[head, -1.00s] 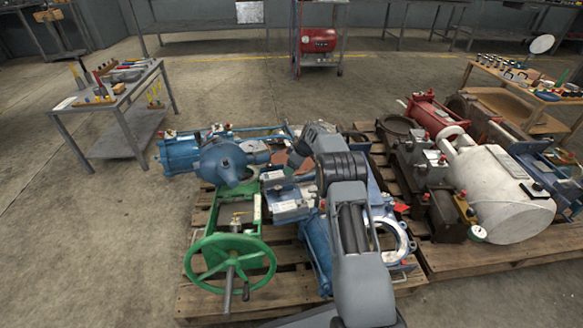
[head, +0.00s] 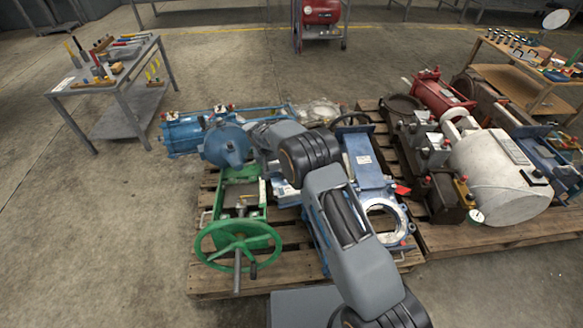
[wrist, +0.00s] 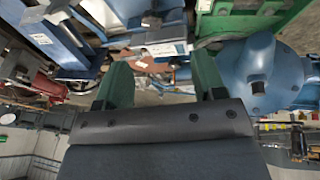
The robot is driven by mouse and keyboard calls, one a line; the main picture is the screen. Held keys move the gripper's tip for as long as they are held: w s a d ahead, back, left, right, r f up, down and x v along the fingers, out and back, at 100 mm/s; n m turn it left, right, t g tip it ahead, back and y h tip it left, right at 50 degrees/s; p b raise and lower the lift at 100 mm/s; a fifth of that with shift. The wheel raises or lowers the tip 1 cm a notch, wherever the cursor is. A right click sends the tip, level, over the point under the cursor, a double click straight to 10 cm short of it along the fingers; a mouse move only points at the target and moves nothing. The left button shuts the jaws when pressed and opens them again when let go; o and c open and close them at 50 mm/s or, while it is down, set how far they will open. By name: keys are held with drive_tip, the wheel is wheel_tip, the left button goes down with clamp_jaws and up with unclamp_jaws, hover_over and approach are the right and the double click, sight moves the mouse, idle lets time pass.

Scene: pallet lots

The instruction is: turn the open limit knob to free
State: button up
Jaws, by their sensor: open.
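My gripper (wrist: 163,75) shows in the wrist view with two green fingers apart and nothing between them. In the head view its fingertips are hidden behind my arm. Beyond the fingers in the wrist view is a pale box-like unit (wrist: 168,48) with small details too blurred to read. The same unit seems to show in the head view (head: 286,192), mostly covered by my arm. I cannot make out the open limit knob or its setting. Small red knobs stand on the blue actuator (head: 183,133), but I cannot tell whether one is the task's knob.
A green valve with a handwheel (head: 238,246) and a blue domed actuator (head: 226,146) lie on the left pallet (head: 215,283). The domed part is close right of my fingers in the wrist view (wrist: 255,78). A white cylinder (head: 492,176) lies on the right pallet.

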drive_tip(key=w+d+f+m+b, duration=0.1)
drive_tip(key=w+f+m, duration=0.1)
drive_tip(key=f, duration=0.2)
drive_tip(key=w+d+f+m+b, duration=0.1)
drive_tip(key=w+f+m+b, duration=0.1)
drive_tip(key=f, duration=0.2)
drive_tip(key=w+d+f+m+b, duration=0.1)
drive_tip(key=d+f+m+b, duration=0.1)
drive_tip(key=f, duration=0.2)
drive_tip(key=shift+w+f+t, duration=0.4)
drive_tip(key=c, duration=0.9)
